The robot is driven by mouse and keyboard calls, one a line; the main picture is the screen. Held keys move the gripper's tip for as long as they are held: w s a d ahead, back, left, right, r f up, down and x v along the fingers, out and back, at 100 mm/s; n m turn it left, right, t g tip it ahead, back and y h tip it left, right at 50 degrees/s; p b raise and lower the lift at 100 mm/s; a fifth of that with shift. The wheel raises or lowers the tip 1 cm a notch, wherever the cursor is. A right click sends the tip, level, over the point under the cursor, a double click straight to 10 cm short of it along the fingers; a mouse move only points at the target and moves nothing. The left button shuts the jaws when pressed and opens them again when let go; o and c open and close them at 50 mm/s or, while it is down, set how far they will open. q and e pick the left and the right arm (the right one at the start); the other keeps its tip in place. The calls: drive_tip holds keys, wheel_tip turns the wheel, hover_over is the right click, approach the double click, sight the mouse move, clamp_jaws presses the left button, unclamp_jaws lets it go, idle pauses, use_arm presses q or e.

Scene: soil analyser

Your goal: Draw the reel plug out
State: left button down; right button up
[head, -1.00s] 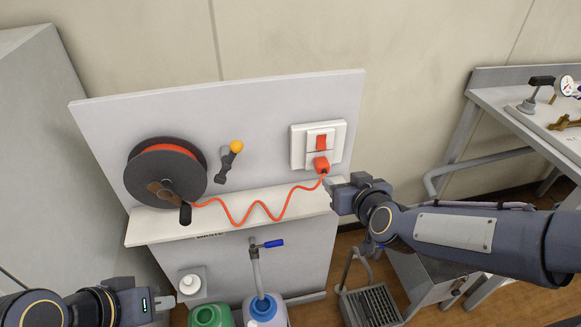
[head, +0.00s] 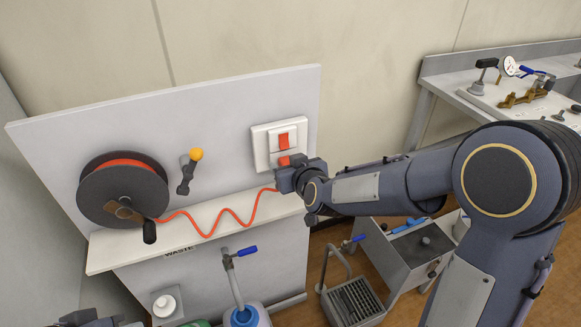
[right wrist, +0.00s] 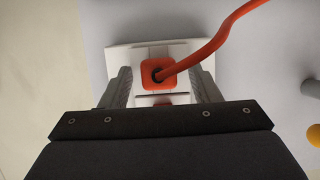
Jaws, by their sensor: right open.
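The orange reel plug (right wrist: 157,73) sits in the white wall socket (head: 260,148), with its orange cord (head: 225,217) running left to the dark cable reel (head: 123,190). In the head view the plug (head: 285,160) is mostly hidden by my right gripper (head: 284,178). In the right wrist view my right gripper (right wrist: 162,88) is open, with one finger on each side of the plug and visible gaps between. The cord leaves the plug's face toward the upper right. My left gripper shows only in part at the bottom left edge of the head view; its fingers are not clear.
An orange switch (head: 284,141) is just above the plug. A lever with a yellow knob (head: 196,155) stands beside the reel. The shelf (head: 110,248) lies below the board. A bench (head: 450,80) is at right.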

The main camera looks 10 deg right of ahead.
clamp_jaws()
drive_tip(key=c, duration=0.8)
unclamp_jaws()
drive_tip(key=c, duration=0.4)
drive_tip(key=shift+s+d, duration=0.1)
drive_tip(key=shift+s, duration=0.55)
drive_tip(key=shift+s+d, duration=0.2)
drive_tip(key=shift+s, duration=0.85)
drive_tip(key=shift+s+d, duration=0.2)
drive_tip(key=shift+s, duration=0.8)
drive_tip(key=shift+p, duration=0.3)
